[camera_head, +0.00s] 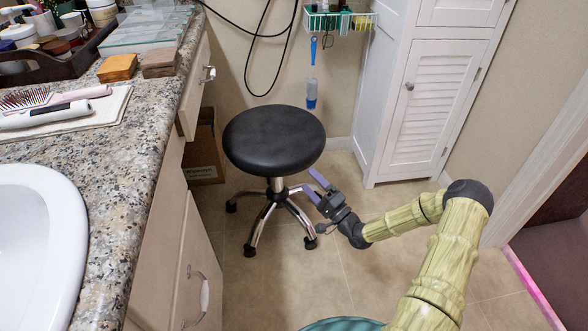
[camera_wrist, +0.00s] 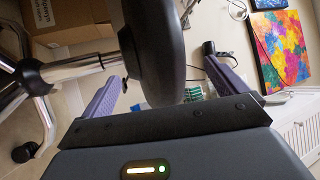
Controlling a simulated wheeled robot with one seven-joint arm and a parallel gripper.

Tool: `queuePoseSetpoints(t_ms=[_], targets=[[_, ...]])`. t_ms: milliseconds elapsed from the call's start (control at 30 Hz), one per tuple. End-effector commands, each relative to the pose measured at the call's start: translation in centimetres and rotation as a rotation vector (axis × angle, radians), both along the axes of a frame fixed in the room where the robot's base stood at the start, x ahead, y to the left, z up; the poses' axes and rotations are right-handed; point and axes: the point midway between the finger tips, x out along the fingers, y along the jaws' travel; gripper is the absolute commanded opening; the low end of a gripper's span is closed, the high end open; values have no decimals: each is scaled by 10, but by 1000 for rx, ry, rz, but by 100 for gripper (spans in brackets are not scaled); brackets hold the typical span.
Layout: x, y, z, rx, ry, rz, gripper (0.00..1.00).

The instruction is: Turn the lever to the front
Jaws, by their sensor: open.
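A round stool with a black padded seat (camera_head: 274,140) stands on the tiled floor. It has a chrome column and wheeled legs. In the wrist view the seat (camera_wrist: 158,45) appears sideways, filling the space between my fingers, with the chrome column (camera_wrist: 75,67) to its left. A small dark tip (camera_wrist: 124,84) by the seat's underside may be the lever, but I cannot tell surely. No lever shows in the head view, where the seat hides its underside. My gripper (camera_head: 314,187), with purple fingers, is open and empty, low at the right of the stool. I see no clear contact.
A white louvred cabinet (camera_head: 412,110) stands behind right. A granite counter (camera_head: 120,170) with drawers is at left. A cardboard box (camera_head: 203,150) sits behind the stool. A wire rack (camera_head: 340,22) hangs on the wall. Floor is free in front of the stool.

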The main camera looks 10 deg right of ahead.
Motion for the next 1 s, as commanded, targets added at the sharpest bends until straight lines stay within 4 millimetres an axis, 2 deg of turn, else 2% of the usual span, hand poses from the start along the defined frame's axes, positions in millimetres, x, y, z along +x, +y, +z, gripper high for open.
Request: queuePoseSetpoints(t_ms=[400, 600, 833, 1000], targets=[[54, 39, 20, -1, -2, -1, 98], [63, 45, 26, 0, 1, -3, 98], [63, 44, 27, 0, 1, -3, 98], [63, 45, 27, 0, 1, -3, 64]])
